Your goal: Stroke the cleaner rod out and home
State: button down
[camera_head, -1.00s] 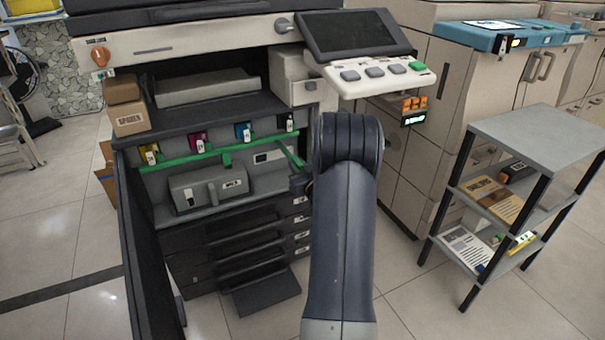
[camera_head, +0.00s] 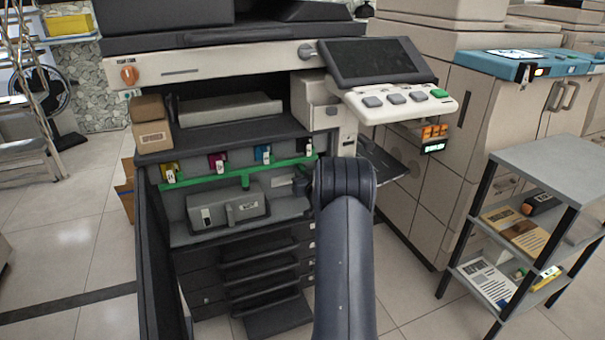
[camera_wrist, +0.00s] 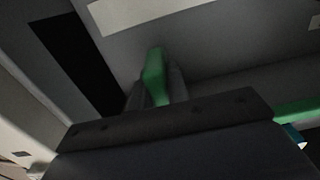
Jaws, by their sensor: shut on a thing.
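The copier (camera_head: 240,55) stands with its front open. A green bar (camera_head: 205,178) with a hanging tab runs below the coloured toner cartridges. In the wrist view, my gripper (camera_wrist: 157,88) is shut on a green handle (camera_wrist: 154,72), which I take to be the end of the cleaner rod. In the head view my gripper (camera_head: 301,186) is small and dark at the right of the open bay, partly hidden by my arm. The rod's length is hidden there. A grey box unit (camera_head: 238,205) with a handle sits below the green bar.
The open dark front door (camera_head: 155,250) stands at the left of the bay. The control panel (camera_head: 392,85) overhangs above my arm. A grey shelf cart (camera_head: 550,165) stands at the right. Paper drawers (camera_head: 260,270) lie below the bay.

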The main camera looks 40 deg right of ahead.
jog(key=c, duration=1.4)
grip_release()
jog(key=shift+o, duration=0.2)
jog(key=shift+s, duration=0.15)
jog(key=p+v, duration=0.2)
jog(key=v, duration=0.8)
jog(key=shift+s+p, duration=0.3)
jog(key=shift+p, duration=0.05)
jog(key=shift+w, duration=0.1)
jog(key=b+x, duration=0.2)
jog(key=x, duration=0.8)
jog(key=shift+w+b, duration=0.3)
jog(key=shift+b, duration=0.1)
jog(key=shift+s+a, duration=0.1)
jog(key=shift+s, duration=0.25)
